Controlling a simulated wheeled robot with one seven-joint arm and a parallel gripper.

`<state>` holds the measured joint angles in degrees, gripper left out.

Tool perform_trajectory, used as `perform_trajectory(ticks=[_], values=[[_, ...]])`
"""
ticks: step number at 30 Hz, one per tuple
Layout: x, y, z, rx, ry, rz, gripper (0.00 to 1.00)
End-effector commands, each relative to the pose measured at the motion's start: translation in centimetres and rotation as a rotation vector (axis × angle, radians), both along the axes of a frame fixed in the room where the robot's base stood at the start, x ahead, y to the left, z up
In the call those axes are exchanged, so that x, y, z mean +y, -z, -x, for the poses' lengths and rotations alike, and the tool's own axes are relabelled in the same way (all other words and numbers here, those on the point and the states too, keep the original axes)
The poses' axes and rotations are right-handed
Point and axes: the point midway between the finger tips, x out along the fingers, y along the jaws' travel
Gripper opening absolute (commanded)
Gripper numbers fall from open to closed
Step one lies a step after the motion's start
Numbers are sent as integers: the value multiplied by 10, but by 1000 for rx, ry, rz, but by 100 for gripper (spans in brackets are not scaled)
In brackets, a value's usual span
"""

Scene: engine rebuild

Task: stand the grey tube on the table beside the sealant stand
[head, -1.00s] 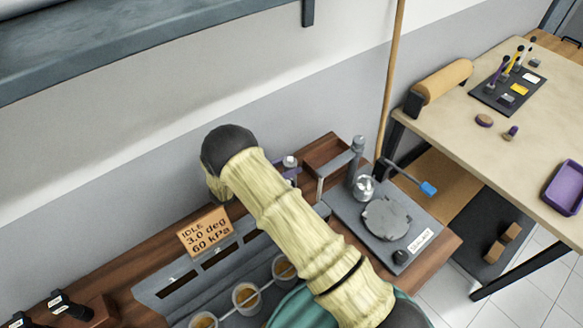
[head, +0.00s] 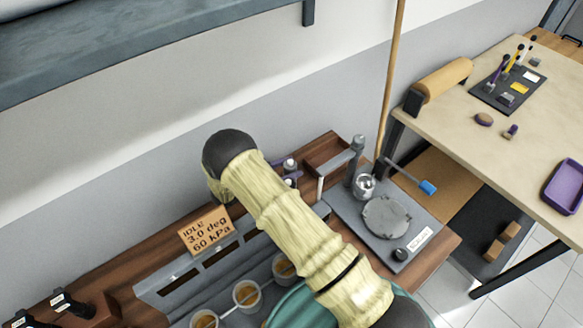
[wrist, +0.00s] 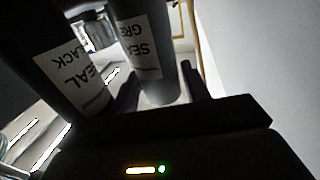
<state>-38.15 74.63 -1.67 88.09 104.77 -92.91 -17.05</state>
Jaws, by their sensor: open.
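In the wrist view the grey tube (wrist: 142,60), with a white label reading "SEA… GR…", stands between the fingers of my gripper (wrist: 158,90). The fingers are open, one on each side of the tube; I cannot tell whether either touches it. A black tube (wrist: 58,65) labelled "SEAL …LACK" is close by on the left. I cannot clearly identify the sealant stand in either view.
A sign (head: 205,230) reading "IDLE" and a grey rack (head: 160,294) with several cups stand on the brown bench. A wall lies behind.

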Motion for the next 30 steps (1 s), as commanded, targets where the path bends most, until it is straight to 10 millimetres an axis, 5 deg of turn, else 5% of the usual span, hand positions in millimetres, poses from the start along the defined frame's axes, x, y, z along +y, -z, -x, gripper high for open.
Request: perform_trajectory(ticks=[18, 30], values=[[98, 3, 41, -1, -2, -2, 46], [111, 0, 47, 0, 0, 0, 46]])
